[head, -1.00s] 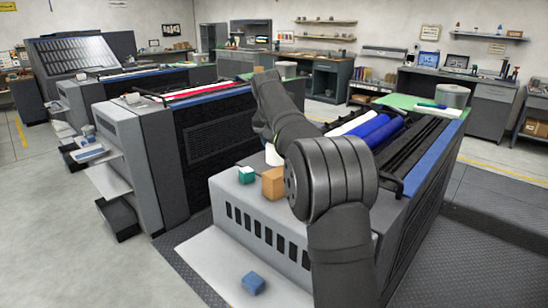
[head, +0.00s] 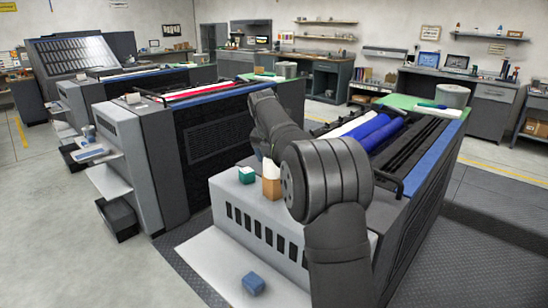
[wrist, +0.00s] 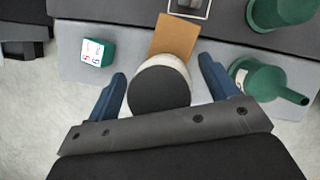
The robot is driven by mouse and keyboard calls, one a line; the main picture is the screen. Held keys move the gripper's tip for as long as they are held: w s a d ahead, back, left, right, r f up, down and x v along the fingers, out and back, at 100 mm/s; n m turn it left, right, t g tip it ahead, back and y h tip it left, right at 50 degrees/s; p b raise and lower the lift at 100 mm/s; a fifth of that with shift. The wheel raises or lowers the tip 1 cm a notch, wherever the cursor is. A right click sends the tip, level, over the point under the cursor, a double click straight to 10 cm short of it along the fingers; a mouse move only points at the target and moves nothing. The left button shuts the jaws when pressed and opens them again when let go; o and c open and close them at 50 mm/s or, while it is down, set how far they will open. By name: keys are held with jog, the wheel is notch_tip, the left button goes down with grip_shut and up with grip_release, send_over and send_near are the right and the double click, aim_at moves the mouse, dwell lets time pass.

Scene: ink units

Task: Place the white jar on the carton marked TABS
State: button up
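The white jar (wrist: 160,62), with a dark round top, is between the two blue fingers of my gripper (wrist: 162,68) in the wrist view. No TABS lettering is readable. My arm hides most of the gripper in the head view.
A small green box (wrist: 93,53) with a printed label stands left of the carton. A green bottle (wrist: 256,82) is close by the right finger, and another green object (wrist: 280,12) is behind it. A blue block (head: 253,283) lies on the lower pale shelf.

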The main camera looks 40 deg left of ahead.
jog(key=v, duration=1.2)
jog(key=shift+r, duration=0.15)
jog(key=x, duration=1.2)
jog(key=shift+r, duration=1.75)
